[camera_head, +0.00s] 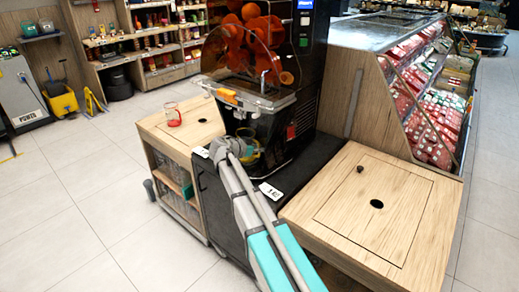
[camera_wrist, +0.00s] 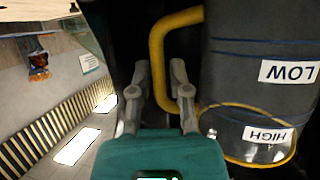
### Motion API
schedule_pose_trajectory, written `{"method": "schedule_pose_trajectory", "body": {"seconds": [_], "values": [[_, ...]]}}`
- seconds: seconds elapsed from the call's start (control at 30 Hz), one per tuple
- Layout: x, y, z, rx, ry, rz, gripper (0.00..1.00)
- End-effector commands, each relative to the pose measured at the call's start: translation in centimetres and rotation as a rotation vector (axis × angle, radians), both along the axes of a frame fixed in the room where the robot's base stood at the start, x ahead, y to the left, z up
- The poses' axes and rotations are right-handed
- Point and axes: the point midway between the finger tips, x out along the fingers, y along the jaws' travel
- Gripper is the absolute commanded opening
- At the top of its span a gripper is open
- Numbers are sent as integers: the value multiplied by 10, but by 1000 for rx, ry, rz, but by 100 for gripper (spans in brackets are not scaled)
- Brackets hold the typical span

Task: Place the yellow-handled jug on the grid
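The yellow-handled jug (camera_head: 250,151) is at the front of the juicer, partly hidden by my arm. In the wrist view the dark, see-through jug (camera_wrist: 262,100) fills the right side, with upside-down LOW and HIGH labels and a yellow rim at the bottom. Its yellow handle (camera_wrist: 157,55) runs between my fingers. The grid is not clearly visible; the jug and my gripper cover the area under the juicer's spout.
The orange juicer (camera_head: 305,95) rises directly behind the jug. A clear jug with a red handle (camera_head: 173,116) stands on the wooden counter (camera_head: 205,130) to the left. A wooden cabinet top (camera_head: 335,190) with a dark round hole is at right. Open tiled floor lies left.

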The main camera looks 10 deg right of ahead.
Motion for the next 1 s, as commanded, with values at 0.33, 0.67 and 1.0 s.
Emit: {"method": "schedule_pose_trajectory", "body": {"seconds": [0.33, 0.67, 1.0], "values": [[0, 0, 1, 0, 0, -1, 27], [-7, 14, 12, 0, 0, 1, 27], [-29, 59, 33, 0, 0, 1, 27]]}}
